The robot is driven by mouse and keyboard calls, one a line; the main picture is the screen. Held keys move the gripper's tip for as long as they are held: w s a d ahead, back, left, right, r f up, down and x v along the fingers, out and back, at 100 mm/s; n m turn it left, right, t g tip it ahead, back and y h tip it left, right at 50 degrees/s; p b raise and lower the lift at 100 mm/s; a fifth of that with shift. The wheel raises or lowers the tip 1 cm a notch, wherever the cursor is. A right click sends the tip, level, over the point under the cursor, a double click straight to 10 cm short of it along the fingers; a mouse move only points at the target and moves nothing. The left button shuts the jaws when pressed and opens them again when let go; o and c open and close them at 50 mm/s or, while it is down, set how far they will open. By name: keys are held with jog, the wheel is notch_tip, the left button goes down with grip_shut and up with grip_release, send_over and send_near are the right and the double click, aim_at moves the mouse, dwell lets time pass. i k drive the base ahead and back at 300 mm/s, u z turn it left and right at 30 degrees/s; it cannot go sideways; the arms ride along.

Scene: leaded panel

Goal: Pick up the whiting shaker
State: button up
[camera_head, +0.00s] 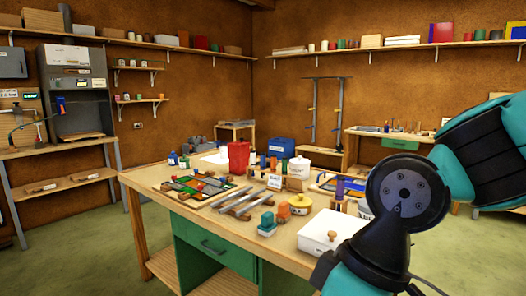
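I cannot tell for sure which thing is the whiting shaker, as the labels are too small to read. A white lidded tub (299,168) with dark lettering stands upright towards the back right of the workbench (150,186). A yellow-topped round pot (300,202) and an orange-topped container (283,212) stand near the front edge. Part of a pale container (364,209) shows beside my arm, which hides the rest. My arm's teal and black links fill the lower right; my gripper is not in view.
Metal bars (243,203) and a leaded panel (197,187) lie to the left. A red container (239,157) and blue box (281,147) stand behind. Green floor is open at left.

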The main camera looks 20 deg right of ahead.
aim_at(222, 146)
jog(key=u, duration=0.95)
jog(key=i, duration=8.6)
jog(key=z, duration=1)
